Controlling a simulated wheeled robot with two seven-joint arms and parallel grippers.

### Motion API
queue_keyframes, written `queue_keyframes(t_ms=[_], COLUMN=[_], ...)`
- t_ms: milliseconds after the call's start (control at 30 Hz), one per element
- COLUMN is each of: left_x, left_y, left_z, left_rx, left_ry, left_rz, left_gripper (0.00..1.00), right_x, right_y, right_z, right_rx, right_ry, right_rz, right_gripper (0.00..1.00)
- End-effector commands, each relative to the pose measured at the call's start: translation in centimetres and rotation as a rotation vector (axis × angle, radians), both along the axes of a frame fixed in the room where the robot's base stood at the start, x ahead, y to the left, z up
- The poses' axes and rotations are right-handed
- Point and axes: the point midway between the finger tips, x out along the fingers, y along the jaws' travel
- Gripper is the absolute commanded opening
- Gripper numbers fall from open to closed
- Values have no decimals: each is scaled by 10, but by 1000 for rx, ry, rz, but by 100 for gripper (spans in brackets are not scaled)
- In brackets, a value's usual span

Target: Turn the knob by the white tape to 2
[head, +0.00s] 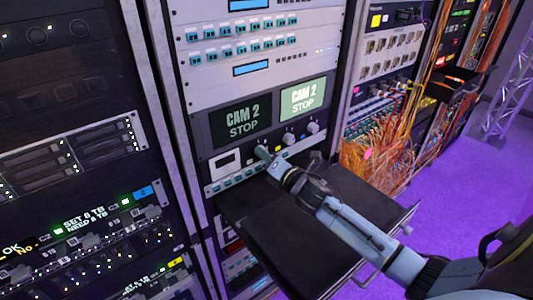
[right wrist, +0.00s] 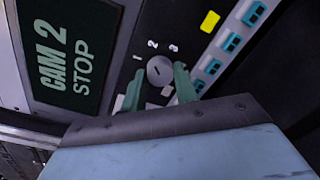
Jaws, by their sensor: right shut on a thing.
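A round grey knob (right wrist: 159,70) with the marks 1, 2 and 3 around it shows in the right wrist view. A small pale patch (right wrist: 168,91), possibly the white tape, lies beside it between the fingers. My right gripper (right wrist: 158,78) has its green fingers on either side of the knob and is shut on it. Which number the knob points to is too small to tell. In the head view my right gripper (head: 263,152) reaches the panel below the CAM 2 screens and hides this knob. My left gripper is out of view.
Two more knobs, a middle one (head: 288,138) and a right one (head: 313,127), sit close beside on the same panel. A yellow patch (right wrist: 210,21) is near the held knob. A black pulled-out shelf (head: 285,240) lies below my right arm.

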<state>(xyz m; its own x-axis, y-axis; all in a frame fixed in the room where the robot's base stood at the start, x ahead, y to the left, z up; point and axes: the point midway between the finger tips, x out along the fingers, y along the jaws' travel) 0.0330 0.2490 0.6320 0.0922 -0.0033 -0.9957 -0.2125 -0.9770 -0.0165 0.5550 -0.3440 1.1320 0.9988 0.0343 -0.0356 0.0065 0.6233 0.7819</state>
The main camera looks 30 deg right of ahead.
Motion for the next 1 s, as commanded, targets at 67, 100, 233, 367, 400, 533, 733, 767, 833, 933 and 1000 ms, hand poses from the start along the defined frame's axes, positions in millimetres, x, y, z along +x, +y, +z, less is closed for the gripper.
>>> queue_keyframes(t_ms=[67,100,233,367,400,533,733,767,833,933,1000], left_x=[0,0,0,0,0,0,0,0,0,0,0], left_y=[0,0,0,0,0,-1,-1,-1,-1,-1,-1], left_z=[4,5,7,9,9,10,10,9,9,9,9], left_rx=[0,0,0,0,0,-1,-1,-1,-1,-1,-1], left_ry=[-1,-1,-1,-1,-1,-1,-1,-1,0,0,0], left_rz=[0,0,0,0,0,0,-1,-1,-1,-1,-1], left_gripper=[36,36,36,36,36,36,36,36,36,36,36], right_x=[0,0,0,0,0,0,0,0,0,0,0], right_y=[-1,-1,-1,-1,-1,-1,-1,-1,-1,-1,-1], right_z=[1,1,1,1,1,1,0,0,0,0,0], right_rx=[48,71,130,169,177,194,199,199,199,198,198], right_ry=[4,6,10,12,13,14,15,15,15,15,15], right_rz=[-1,-1,-1,-1,-1,0,-1,-1,-1,-1,-1], right_gripper=[7,7,7,6,6,6,6,6,6,6,38])
